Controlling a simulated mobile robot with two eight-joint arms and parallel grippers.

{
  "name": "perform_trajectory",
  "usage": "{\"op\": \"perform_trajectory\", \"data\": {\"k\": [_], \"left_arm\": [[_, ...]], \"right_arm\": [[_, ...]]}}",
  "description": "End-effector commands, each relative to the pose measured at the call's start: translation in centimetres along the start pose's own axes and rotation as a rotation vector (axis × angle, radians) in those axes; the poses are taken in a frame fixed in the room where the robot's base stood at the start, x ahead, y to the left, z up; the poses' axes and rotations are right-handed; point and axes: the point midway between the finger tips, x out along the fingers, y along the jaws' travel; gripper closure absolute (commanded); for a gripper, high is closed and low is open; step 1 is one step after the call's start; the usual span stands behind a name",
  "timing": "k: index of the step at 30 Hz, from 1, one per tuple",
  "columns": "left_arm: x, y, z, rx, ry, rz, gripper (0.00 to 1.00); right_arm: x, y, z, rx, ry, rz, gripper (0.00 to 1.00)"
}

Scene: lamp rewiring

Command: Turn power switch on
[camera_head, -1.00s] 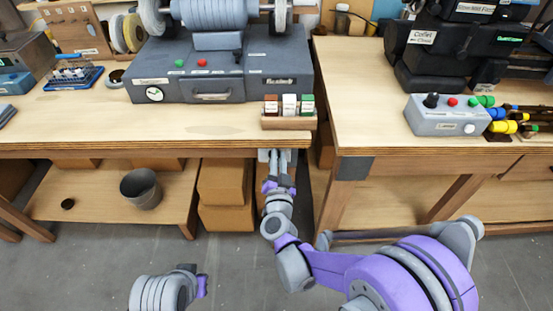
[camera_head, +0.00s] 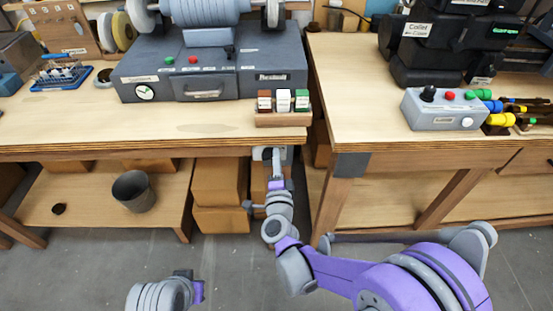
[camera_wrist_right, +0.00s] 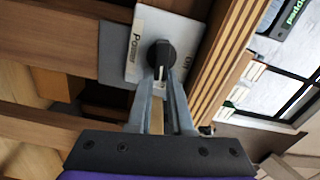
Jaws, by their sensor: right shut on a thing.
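The power switch is a black knob (camera_wrist_right: 161,54) on a pale plate (camera_wrist_right: 180,28) lettered "Power", fixed to the wooden bench front in the right wrist view. My right gripper (camera_wrist_right: 160,85) is shut on the knob's light-coloured lever, its two fingers on either side. In the head view, my right gripper (camera_head: 272,158) is just under the front edge of the left bench, and the knob is hidden there. Only a grey and purple piece of my left arm shows at the bottom; its gripper is out of view.
A small wooden holder (camera_head: 284,119) with brown, white and green blocks stands on the bench above the gripper. A grey machine (camera_head: 210,80) is behind it. A grey control box (camera_head: 440,112) sits on the right bench. Cardboard boxes (camera_head: 220,190) and a bucket (camera_head: 133,192) are underneath.

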Motion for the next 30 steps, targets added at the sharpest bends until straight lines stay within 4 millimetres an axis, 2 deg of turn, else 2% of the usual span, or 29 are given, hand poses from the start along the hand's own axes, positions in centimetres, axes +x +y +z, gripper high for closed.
{"op": "perform_trajectory", "data": {"k": [12,27,28,30], "left_arm": [[0.35,0.00,0.12,0.000,-0.001,0.000,1.00],[0.37,0.00,0.12,0.000,-0.001,0.000,1.00],[0.36,0.00,0.12,0.000,-0.001,0.000,1.00],[0.37,0.00,0.13,0.000,-0.001,0.000,1.00]], "right_arm": [[0.03,0.34,0.15,0.165,-0.003,0.000,1.00],[0.04,0.34,0.16,0.183,-0.003,0.000,1.00],[0.04,0.34,0.16,0.183,-0.003,0.000,0.80],[0.04,0.34,0.15,0.183,-0.002,0.000,0.67]]}}
